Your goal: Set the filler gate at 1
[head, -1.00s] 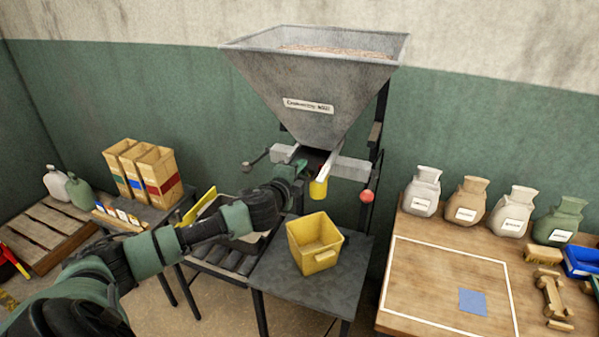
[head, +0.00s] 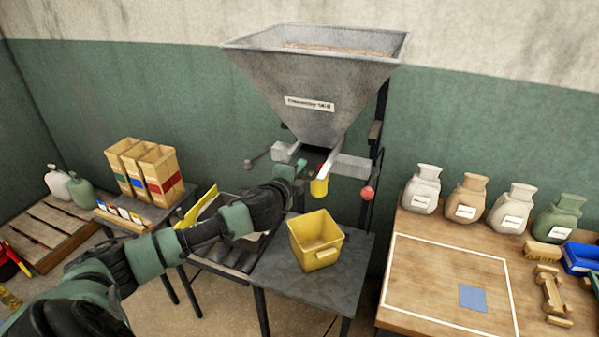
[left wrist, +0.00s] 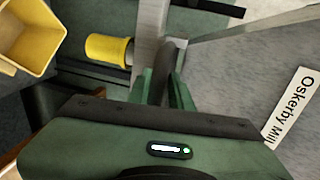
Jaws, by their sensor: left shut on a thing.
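The filler is a large grey metal hopper (head: 310,88) with a white name label, filled with grain. Its outlet (head: 316,154) is below, with a yellow cylinder (head: 319,187) hanging under it, also in the left wrist view (left wrist: 108,49). My left gripper (head: 297,172) is at the outlet, just left of the yellow cylinder. In the left wrist view its green fingers (left wrist: 164,92) are shut on a dark rounded gate handle (left wrist: 173,58). The gate's scale and setting cannot be read. My right gripper is not in view.
A yellow bin (head: 316,240) stands on a grey table (head: 345,262) below the outlet. A red ball knob (head: 367,194) hangs at the right. A wooden table (head: 425,290) with several sacks is at right; paper bags (head: 145,170) stand at left.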

